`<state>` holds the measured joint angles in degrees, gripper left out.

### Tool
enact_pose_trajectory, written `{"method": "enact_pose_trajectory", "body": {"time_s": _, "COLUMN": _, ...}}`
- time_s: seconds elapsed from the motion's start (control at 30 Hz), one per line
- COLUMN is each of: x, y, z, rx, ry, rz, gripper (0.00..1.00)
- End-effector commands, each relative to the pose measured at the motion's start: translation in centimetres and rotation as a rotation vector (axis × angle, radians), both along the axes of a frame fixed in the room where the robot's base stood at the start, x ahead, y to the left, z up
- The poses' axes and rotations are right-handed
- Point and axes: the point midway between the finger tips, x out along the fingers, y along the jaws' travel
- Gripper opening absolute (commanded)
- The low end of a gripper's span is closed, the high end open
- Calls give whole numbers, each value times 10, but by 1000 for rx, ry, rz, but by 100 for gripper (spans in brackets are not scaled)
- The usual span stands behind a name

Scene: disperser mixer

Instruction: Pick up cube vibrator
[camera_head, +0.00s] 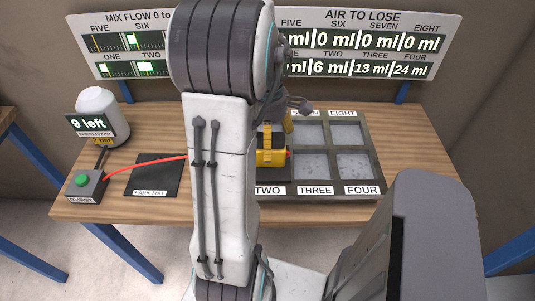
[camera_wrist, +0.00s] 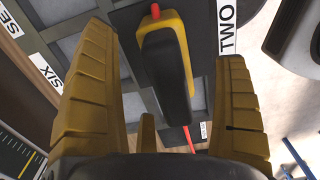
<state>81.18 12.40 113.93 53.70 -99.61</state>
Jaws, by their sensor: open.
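The cube vibrator, a yellow and black block (camera_head: 270,151), sits over the grey mould tray (camera_head: 372,189) near the label TWO, partly hidden by my arm. In the wrist view the vibrator (camera_wrist: 166,72) lies between my two yellow fingers, with a red tip at one end and a red line at the other. My gripper (camera_wrist: 165,48) is open, with a gap between each finger and the vibrator. It does not touch it in view. In the head view my arm hides most of the gripper.
A red hose (camera_head: 145,164) runs from the burst box (camera_head: 87,186) with a green button towards the vibrator. A white canister (camera_head: 98,115) reads "9 left". Display boards (camera_head: 365,41) stand behind the wooden table.

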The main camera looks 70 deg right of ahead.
Motion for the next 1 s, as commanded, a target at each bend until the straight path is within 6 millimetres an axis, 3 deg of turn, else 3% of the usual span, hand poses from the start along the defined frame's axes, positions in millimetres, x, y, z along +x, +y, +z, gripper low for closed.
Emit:
{"method": "enact_pose_trajectory", "body": {"time_s": 0.2, "x": 0, "y": 1, "z": -21, "rx": 2, "ry": 1, "rz": 0, "gripper": 91}}
{"method": "enact_pose_trajectory", "body": {"time_s": 0.57, "x": 0, "y": 0, "z": -24, "rx": -1, "ry": 0, "rz": -1, "gripper": 90}}
{"method": "enact_pose_trajectory", "body": {"time_s": 1.0, "x": 0, "y": 0, "z": -24, "rx": -1, "ry": 0, "rz": -1, "gripper": 51}}
